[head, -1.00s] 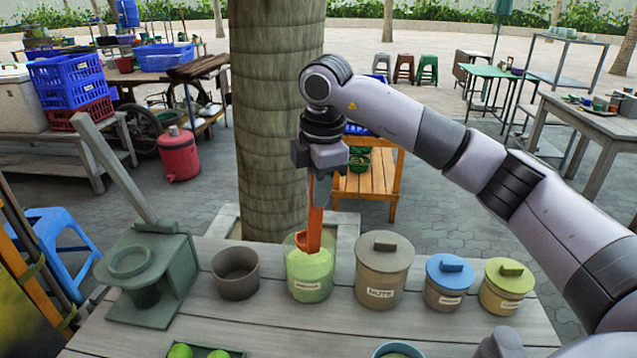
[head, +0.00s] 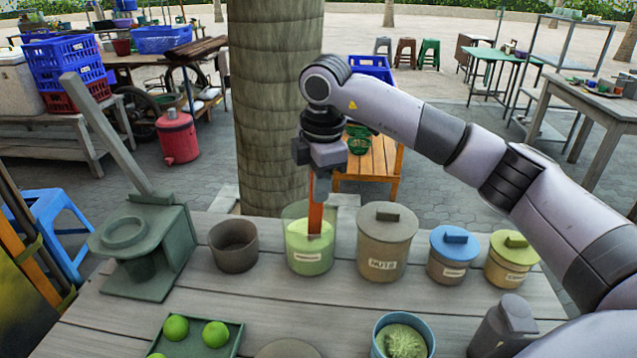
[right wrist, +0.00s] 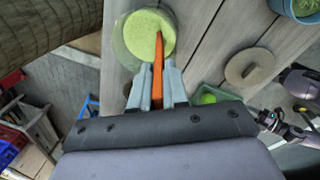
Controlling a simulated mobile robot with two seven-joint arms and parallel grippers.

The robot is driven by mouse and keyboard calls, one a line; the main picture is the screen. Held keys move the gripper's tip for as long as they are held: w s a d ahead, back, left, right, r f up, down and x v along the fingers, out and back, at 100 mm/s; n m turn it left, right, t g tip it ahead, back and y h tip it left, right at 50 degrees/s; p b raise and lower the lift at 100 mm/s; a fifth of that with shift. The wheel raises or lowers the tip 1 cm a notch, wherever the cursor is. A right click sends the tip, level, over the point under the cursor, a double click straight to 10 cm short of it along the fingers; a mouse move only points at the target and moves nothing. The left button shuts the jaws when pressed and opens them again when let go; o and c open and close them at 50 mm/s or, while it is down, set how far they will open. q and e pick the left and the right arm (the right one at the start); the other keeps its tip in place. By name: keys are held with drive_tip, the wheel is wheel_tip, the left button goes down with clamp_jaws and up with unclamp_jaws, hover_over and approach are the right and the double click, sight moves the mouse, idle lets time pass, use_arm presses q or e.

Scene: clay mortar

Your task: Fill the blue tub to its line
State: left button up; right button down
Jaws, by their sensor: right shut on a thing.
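The blue tub (head: 376,343) stands near the front of the table, with pale green matter inside; I cannot make out its line. It also shows at the top right corner of the right wrist view (right wrist: 291,12). My right gripper (right wrist: 158,82) is shut on an orange scoop (head: 315,218) and holds it upright. The scoop reaches down into a clear jar (head: 295,232) of light green matter; its lower end is hidden in the matter.
A dark bowl (head: 233,247) and a green stand (head: 165,262) are left of the jar. Lidded canisters labelled nuts (head: 380,255), blue-lidded (head: 452,260) and yellow-lidded (head: 508,265) stand right. A round lid (right wrist: 250,66) and a tray (head: 183,345) of limes lie in front.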

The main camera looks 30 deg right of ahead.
idle(0.4)
wheel_tip(320, 180, up, 11)
drive_tip(key=p, duration=0.8)
drive_tip(key=shift+r, duration=0.1)
drive_tip(key=shift+a, duration=0.1)
